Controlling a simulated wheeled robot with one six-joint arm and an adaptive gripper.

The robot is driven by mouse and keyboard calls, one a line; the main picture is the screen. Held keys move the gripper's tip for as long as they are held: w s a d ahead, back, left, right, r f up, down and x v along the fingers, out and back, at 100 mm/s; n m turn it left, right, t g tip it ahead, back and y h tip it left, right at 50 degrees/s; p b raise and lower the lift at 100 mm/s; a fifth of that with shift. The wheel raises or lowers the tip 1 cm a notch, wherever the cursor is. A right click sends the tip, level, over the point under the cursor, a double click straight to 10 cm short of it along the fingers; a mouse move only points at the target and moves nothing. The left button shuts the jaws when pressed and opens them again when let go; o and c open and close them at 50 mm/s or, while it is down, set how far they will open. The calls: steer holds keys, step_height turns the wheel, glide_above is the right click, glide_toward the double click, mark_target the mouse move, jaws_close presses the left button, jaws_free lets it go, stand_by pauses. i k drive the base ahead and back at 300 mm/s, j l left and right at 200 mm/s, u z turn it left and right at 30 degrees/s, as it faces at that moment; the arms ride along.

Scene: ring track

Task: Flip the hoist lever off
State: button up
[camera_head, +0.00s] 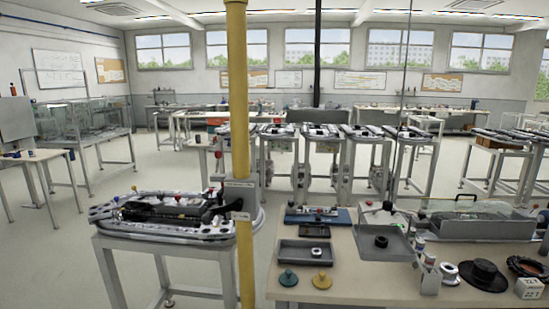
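A yellow post (237,90) stands upright left of centre. A grey box (242,190) with a small label is fixed to it at about table height. A small light-coloured part with a red mark (240,216) shows just below the box. I cannot make out which part is the hoist lever or how it is set; it is too small to tell. My gripper is not seen in this view.
Left of the post, a track station (160,228) on a white frame carries black parts. At the front right, a wooden-topped table (345,283) holds grey trays (303,252), several knobs and a clear-covered case (480,222). Open floor (55,265) lies at the left.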

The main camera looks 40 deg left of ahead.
mark_target(218, 153)
steer(key=u, duration=1.35)
